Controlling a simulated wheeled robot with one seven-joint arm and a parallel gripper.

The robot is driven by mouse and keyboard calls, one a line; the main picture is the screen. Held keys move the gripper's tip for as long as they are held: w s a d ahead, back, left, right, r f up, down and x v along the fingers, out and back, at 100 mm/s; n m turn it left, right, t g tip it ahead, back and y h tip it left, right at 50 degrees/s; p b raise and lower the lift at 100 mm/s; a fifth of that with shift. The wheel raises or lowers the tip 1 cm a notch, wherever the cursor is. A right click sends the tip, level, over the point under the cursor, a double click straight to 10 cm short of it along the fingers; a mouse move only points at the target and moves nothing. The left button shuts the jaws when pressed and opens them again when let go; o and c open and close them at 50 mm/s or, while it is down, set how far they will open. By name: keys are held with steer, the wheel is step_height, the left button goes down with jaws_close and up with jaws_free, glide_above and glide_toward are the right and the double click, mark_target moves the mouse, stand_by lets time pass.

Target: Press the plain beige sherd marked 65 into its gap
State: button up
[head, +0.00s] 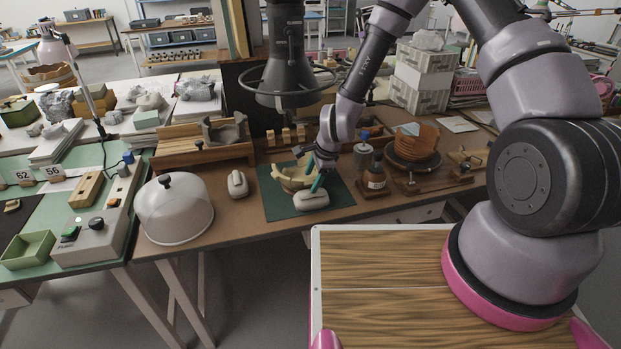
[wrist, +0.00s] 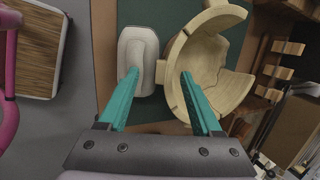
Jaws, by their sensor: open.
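A plain beige vessel (head: 291,174) made of joined sherds stands on a green mat (head: 268,205). In the wrist view its curved wall and hollow inside (wrist: 212,72) show right of centre. My gripper (head: 318,183) is at the vessel's right front side in the head view, fingers pointing down. In the wrist view the teal fingers of my gripper (wrist: 160,76) are apart, with part of the vessel's wall between them. The left fingertip overlaps a pale grey pad (wrist: 138,50) in the picture. No mark 65 is readable, and I cannot tell which piece is that sherd.
The pale pad also lies on the mat's front in the head view (head: 311,200). A white dome (head: 174,209) and small pale object (head: 237,183) stand left. A black hood (head: 285,80) hangs above.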

steer(key=v, duration=0.9)
steer(key=shift+r, duration=0.45)
steer(key=shift+w, duration=0.2)
steer(key=d+r+n+t, duration=0.1)
steer(key=d+r+n, duration=0.3)
steer(key=r, duration=0.8)
steer(key=d+r+n+t, duration=0.1)
steer(key=d+r+n, duration=0.1)
steer(key=d+r, duration=0.75)
steer(key=s+d+r+n+t, duration=0.1)
steer(key=s+d+r, duration=0.3)
steer(key=s+r, duration=0.4)
steer(key=s+d+r+n+t+h, duration=0.1)
steer(key=s+d+r+n, duration=0.2)
steer(key=s+r, duration=0.5)
steer(key=shift+s+d+r, duration=0.35)
steer(key=shift+d+r, duration=0.05)
steer(key=shift+d, duration=0.4)
